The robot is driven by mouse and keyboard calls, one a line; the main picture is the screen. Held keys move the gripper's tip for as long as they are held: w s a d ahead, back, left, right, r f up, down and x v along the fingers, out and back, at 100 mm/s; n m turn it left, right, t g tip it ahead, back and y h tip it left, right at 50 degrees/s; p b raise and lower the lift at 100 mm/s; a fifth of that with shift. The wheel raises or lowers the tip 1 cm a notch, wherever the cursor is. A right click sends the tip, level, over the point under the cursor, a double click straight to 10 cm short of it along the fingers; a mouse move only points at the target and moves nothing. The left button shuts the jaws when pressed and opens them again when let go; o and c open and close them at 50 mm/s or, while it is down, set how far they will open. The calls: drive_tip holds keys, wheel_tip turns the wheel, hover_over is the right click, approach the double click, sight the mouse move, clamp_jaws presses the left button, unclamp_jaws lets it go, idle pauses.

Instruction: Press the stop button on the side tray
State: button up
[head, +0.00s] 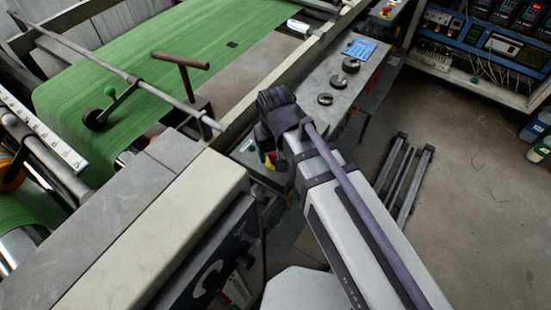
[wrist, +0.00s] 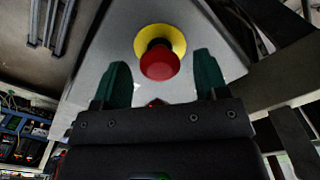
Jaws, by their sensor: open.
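The stop button (wrist: 160,64) has a red mushroom head on a yellow collar, mounted on a grey tray surface (wrist: 110,40). In the wrist view it stands ahead of my gripper (wrist: 162,82), roughly centred between the two green fingers. The fingers are spread with nothing between their pads, and I cannot tell whether either touches the button. In the head view a small red and yellow patch (head: 271,160) shows just beside my dark wrist, which hides most of the area. The side tray (head: 338,112) extends up and right from there.
Several slotted metal discs (head: 325,99) and a blue sheet (head: 359,49) lie on the tray. Green woven web (head: 170,60) runs over the machine at left. Dark rails (head: 405,180) lie on the floor at right. An electrical cabinet (head: 480,50) stands at upper right.

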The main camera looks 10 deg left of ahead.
sight(276, 154)
drive_tip(key=shift+r, duration=0.1)
clamp_jaws()
drive_tip(key=shift+f+b, duration=0.6)
drive_tip(key=shift+f, duration=0.1)
drive_tip(key=shift+r, duration=0.2)
unclamp_jaws()
drive_tip(key=shift+r+p, duration=0.1)
drive_tip(key=shift+p, duration=0.2)
wheel_tip(276, 154, up, 11)
drive_tip(key=p, duration=1)
drive_tip(key=shift+p, duration=0.35)
